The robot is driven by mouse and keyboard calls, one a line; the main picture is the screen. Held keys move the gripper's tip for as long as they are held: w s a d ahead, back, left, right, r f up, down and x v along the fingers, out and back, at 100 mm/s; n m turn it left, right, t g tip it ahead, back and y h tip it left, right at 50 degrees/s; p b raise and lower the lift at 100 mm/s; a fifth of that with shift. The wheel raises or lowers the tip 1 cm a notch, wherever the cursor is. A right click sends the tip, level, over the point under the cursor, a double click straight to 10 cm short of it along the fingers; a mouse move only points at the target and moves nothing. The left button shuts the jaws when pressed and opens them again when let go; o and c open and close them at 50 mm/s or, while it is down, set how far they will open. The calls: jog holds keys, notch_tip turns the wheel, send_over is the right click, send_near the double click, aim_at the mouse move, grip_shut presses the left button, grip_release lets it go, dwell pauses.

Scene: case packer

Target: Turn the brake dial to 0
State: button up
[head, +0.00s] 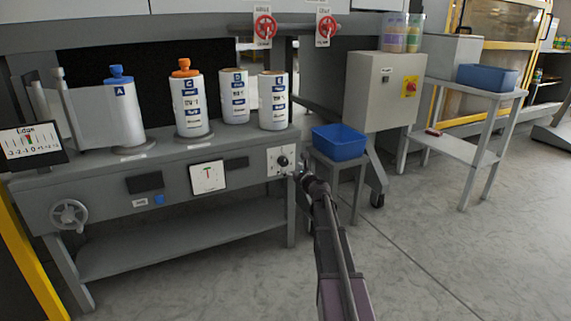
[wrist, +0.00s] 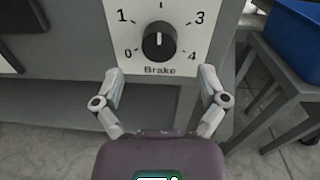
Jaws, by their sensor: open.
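The brake dial (wrist: 159,41) is a round black knob on a white plate marked 0, 1, 3 and 4, with "Brake" printed below. In the wrist view its white pointer line points straight up, between 1 and 3. My gripper (wrist: 160,75) is open, with its two fingertips apart below the dial, one on each side, and nothing between them. It does not appear to touch the knob. In the head view the dial (head: 282,161) sits at the right end of the grey bench front, and my gripper (head: 300,172) is close to its lower right.
A blue bin (head: 339,142) stands on a small stand just right of the dial. A white gauge (head: 207,177) and a handwheel (head: 69,214) are on the bench front. Several labelled rolls stand on the bench top. Open floor lies in front.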

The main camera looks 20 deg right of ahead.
aim_at(285, 163)
jog(key=shift+w+a, duration=0.2)
jog(key=shift+w, duration=2.4)
jog(key=c, duration=1.1)
jog(key=shift+d, duration=0.15)
jog(key=shift+c, duration=0.2)
